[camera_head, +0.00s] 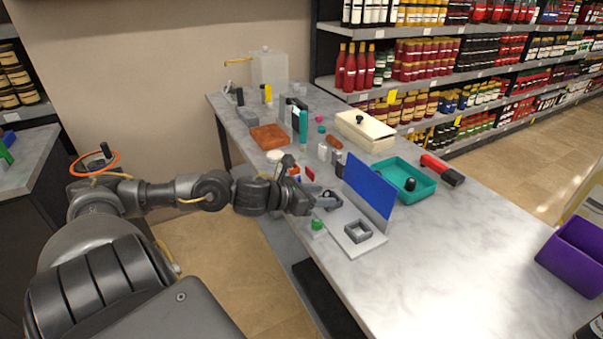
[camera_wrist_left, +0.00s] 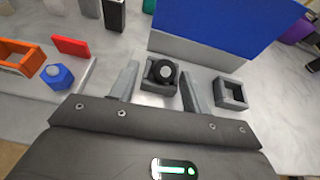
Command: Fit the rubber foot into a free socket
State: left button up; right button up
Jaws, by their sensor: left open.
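In the left wrist view a round black rubber foot (camera_wrist_left: 162,71) sits in or on a square grey socket (camera_wrist_left: 158,89). My left gripper (camera_wrist_left: 158,88) is open, its fingers on either side of that socket, with gaps visible. A second square grey socket (camera_wrist_left: 231,94) to the right is empty; it also shows in the head view (camera_head: 358,231) on a light base plate (camera_head: 349,246). In the head view my left gripper (camera_head: 326,200) is over the plate's far part and hides the first socket. Another dark rounded piece (camera_head: 410,184) lies in a teal tray. My right gripper is not seen.
A blue upright panel (camera_head: 369,190) stands just behind the sockets. The teal tray (camera_head: 426,190) and a red and black tool (camera_head: 442,170) lie beyond it.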

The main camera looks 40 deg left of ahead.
pick_arm(q)
jog(key=shift+s+a+f, duration=0.15)
jog(key=shift+s+f, duration=0.1)
jog(key=shift+s, duration=0.2)
jog(key=shift+v, duration=0.85)
jog(key=shift+s+r, duration=0.25)
jog(key=shift+s, duration=0.1)
jog(key=shift+s+r+p, duration=0.5)
jog(key=shift+p, duration=0.2)
jog(key=p+v, duration=0.2)
jog(key=v, duration=0.1)
jog(key=shift+r+p, duration=0.25)
jog(key=shift+p, duration=0.05)
jog(key=v, duration=0.2)
jog(key=shift+s+p, duration=0.3)
jog(key=shift+p, duration=0.1)
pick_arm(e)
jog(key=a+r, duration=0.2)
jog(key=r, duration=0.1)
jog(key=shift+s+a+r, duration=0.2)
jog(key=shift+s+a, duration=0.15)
